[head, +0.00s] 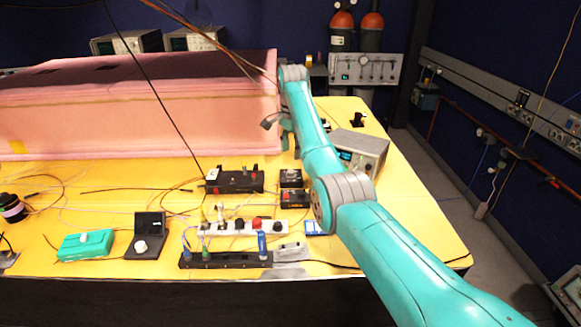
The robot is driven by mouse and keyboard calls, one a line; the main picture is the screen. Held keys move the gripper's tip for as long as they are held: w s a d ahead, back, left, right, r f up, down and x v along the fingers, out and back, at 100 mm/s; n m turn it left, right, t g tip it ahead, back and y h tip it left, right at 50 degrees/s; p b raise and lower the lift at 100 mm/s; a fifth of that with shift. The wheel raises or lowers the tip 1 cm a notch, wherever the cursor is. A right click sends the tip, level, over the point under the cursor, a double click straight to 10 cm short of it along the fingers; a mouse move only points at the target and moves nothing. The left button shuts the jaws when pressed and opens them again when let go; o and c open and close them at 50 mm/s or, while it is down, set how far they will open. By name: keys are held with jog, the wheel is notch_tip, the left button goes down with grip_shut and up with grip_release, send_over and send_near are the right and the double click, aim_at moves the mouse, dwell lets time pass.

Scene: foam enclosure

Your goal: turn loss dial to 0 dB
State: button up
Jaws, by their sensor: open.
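My gripper (272,123) is small and dark in the head view, at the far end of my arm, beside the right end of the pink foam block. It is open, and I see nothing between its fingers. I cannot tell which control is the loss dial, as no dB marks are readable. Candidates are a black box with a round knob (291,178), a black L-shaped unit with a white knob (141,246) and a dark knob unit (358,119) at the back right. My gripper appears apart from all three.
The pink foam block (140,115) fills the back of the yellow table (420,205). A grey instrument (362,150) stands partly behind my arm. A white power strip (230,227), a black socket strip (225,260), a green box (86,245) and loose cables crowd the front.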

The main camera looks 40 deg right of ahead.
aim_at(291, 170)
notch_tip(291, 170, down, 8)
jog(key=shift+r, duration=0.2)
grip_shut()
